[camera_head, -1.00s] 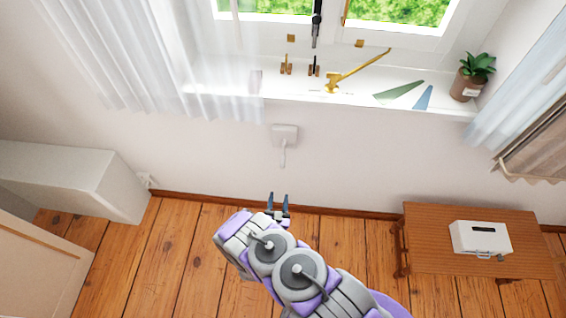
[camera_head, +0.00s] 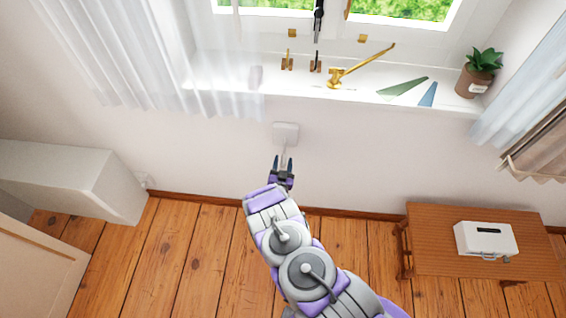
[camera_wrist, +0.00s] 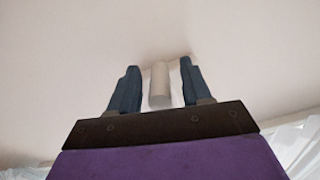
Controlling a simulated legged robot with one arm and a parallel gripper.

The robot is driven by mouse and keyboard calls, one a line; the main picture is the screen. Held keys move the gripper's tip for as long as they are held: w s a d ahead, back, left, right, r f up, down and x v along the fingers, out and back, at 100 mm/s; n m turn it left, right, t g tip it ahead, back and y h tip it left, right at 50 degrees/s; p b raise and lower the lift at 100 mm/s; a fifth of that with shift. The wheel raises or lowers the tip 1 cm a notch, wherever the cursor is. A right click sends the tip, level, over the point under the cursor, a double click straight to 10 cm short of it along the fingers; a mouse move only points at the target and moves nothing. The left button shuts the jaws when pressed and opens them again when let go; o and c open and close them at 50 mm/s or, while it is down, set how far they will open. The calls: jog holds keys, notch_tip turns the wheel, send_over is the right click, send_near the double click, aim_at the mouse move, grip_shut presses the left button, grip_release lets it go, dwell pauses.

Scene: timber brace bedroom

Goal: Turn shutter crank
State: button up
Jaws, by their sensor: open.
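The shutter crank is a small white box (camera_head: 285,130) on the wall below the window sill, with a pale handle (camera_head: 284,148) hanging down from it. My gripper (camera_head: 283,163) is open just below the box, with its two dark fingers spread at the handle's lower end. In the wrist view, my gripper (camera_wrist: 155,88) has its blue fingers on either side of the grey cylindrical handle (camera_wrist: 160,84). A gap shows on each side, so the fingers are around the handle without gripping it.
The window sill (camera_head: 225,95) above holds a brass lever (camera_head: 362,65), green and blue wedges and a potted plant (camera_head: 478,75). A wooden table (camera_head: 430,250) with a white box (camera_head: 486,240) stands right. A white cabinet (camera_head: 90,175) stands left. Sheer curtains hang at both sides.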

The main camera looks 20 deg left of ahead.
jog(key=shift+w+a+r, duration=0.1)
jog(key=shift+w, duration=0.3)
jog(key=shift+c, duration=0.2)
grip_shut()
